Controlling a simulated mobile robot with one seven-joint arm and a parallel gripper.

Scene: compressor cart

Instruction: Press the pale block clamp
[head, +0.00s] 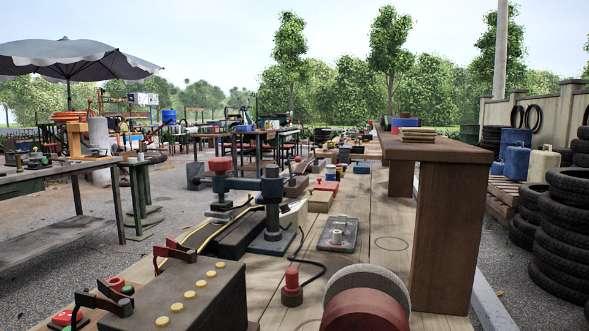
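No part in the head view can be surely told as the pale block clamp. A small whitish piece (293,213) lies on the plank bench, partly hidden behind a blue-grey post (271,201). A dark grey plate (338,233) with a small pale upright cylinder lies right of the post. Red-and-black clamp-like levers (175,251) stand at a dark box (174,298) with several yellow buttons at the front left. My gripper is not in view.
A raised brown wooden shelf (437,151) stands along the bench's right side. A round red and grey wheel-like part (365,309) fills the front. A red-topped knob (291,283) with a black cable stands nearby. Bare planks (385,262) show between the plate and shelf.

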